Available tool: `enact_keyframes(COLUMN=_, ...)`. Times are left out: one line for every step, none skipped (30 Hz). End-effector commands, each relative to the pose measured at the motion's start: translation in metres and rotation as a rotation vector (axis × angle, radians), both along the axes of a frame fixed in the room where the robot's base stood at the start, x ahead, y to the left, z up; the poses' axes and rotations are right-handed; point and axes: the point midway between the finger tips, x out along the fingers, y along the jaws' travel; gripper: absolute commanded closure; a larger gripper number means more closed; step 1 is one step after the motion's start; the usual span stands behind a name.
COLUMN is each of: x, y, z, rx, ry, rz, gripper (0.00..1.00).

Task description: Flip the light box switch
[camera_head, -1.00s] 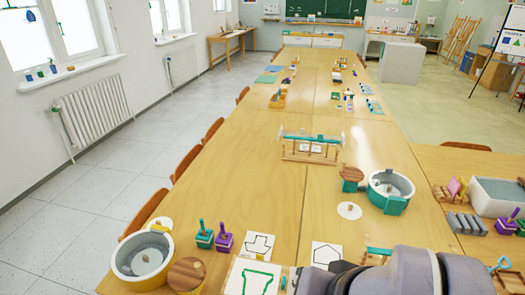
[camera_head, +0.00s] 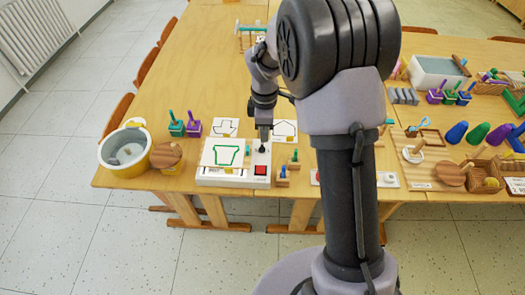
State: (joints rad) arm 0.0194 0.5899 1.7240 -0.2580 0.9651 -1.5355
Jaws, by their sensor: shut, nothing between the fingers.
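The light box (camera_head: 208,178) is a low white box at the near edge of the wooden table. A card with a green outlined shape (camera_head: 226,152) lies on its top. On its right side is a white panel with a small dark switch (camera_head: 262,148) and a red square (camera_head: 260,170) in front of it. My gripper (camera_head: 264,138) points down over this panel, its tips at or just above the switch. It is shut with nothing held. I cannot tell whether the tips touch the switch. My arm hides part of the table to the right.
A round tub (camera_head: 125,150) and a wooden disc (camera_head: 166,155) stand left of the box. Green (camera_head: 177,128) and purple (camera_head: 193,127) handled pots are behind it. Small wooden pieces (camera_head: 283,176) sit close on its right.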

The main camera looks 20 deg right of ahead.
Motion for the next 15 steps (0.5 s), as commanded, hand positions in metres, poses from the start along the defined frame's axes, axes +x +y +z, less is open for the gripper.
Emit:
enact_keyframes(x=0.000, y=0.000, z=0.000, rx=0.000, ry=-0.001, rz=-0.001, gripper=1.00)
enact_keyframes(x=0.000, y=0.000, z=0.000, rx=0.000, ry=-0.001, rz=-0.001, gripper=1.00)
enact_keyframes(x=0.000, y=0.000, z=0.000, rx=0.000, ry=-0.001, rz=-0.002, gripper=1.00)
enact_keyframes(x=0.000, y=0.000, z=0.000, rx=0.001, ry=-0.001, rz=-0.002, gripper=1.00)
enact_keyframes(x=0.000, y=0.000, z=0.000, rx=0.001, ry=-0.001, rz=-0.002, gripper=1.00)
enact_keyframes(x=0.000, y=0.000, z=0.000, rx=0.001, ry=0.000, rz=-0.002, gripper=1.00)
enact_keyframes(x=0.000, y=0.000, z=-0.002, rx=0.001, ry=0.000, rz=-0.003, gripper=1.00)
enact_keyframes(x=-0.001, y=0.000, z=-0.005, rx=0.000, ry=0.000, rz=-0.003, gripper=1.00)
enact_keyframes(x=-0.001, y=0.000, z=-0.010, rx=0.000, ry=0.001, rz=-0.003, gripper=1.00)
enact_keyframes(x=-0.001, y=0.000, z=-0.015, rx=0.001, ry=0.002, rz=-0.003, gripper=1.00)
enact_keyframes(x=-0.001, y=0.000, z=-0.020, rx=0.000, ry=0.001, rz=-0.003, gripper=1.00)
enact_keyframes(x=-0.001, y=0.000, z=-0.029, rx=0.000, ry=0.001, rz=-0.003, gripper=1.00)
enact_keyframes(x=-0.001, y=0.000, z=-0.036, rx=0.001, ry=0.002, rz=-0.003, gripper=1.00)
enact_keyframes(x=-0.001, y=0.000, z=-0.043, rx=0.001, ry=0.002, rz=-0.003, gripper=1.00)
enact_keyframes(x=-0.001, y=0.000, z=-0.052, rx=0.001, ry=0.003, rz=-0.004, gripper=1.00)
